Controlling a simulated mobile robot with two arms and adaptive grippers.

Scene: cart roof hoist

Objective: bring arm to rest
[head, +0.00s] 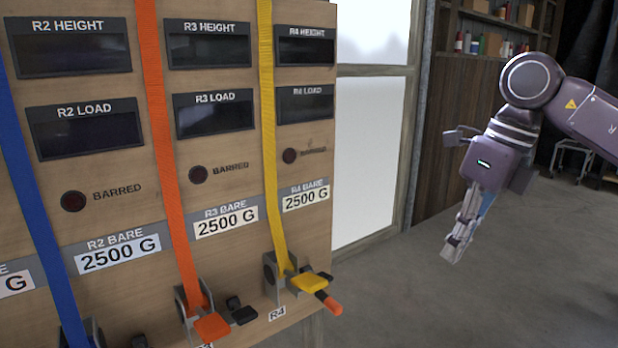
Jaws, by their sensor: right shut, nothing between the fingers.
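My right gripper (455,246) hangs at the right of the head view, fingers pointing down and slightly left. It is shut and empty, in open air well to the right of the wooden panel (225,270). My right arm comes in from the right edge, with its forearm sloping down to the wrist. My left gripper is not in view.
The panel carries blue (38,200), orange (163,150) and yellow (268,130) straps running down to cleats. The R4 cleat (312,282) juts from the panel's lower right. Dark displays are blank. Behind are a frosted window (368,150), shelves (490,30) and open floor (500,300).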

